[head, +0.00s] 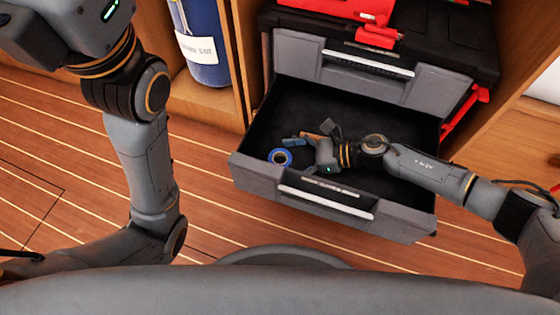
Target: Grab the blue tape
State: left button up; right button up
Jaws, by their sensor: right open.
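The blue tape (280,157) is a small blue ring lying on the dark floor of the open drawer (245,165), near its left end. My right gripper (303,144) is inside the drawer, just right of the tape, and points left toward it. It is open, and the tape looks apart from it. A small bluish piece and an orange-brown piece show by the fingers; I cannot tell what they are. The tape's ring is in plain view. My left arm stands at the left, and its fingers are out of the picture.
The grey drawer front with its silver handle (325,203) is on the near side. Above the drawer are a second, shut drawer (340,75) and a black and red toolbox top (440,40). A blue cylinder (200,45) stands on a wooden shelf at left. The plank floor is clear.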

jog(key=c, duration=1.1)
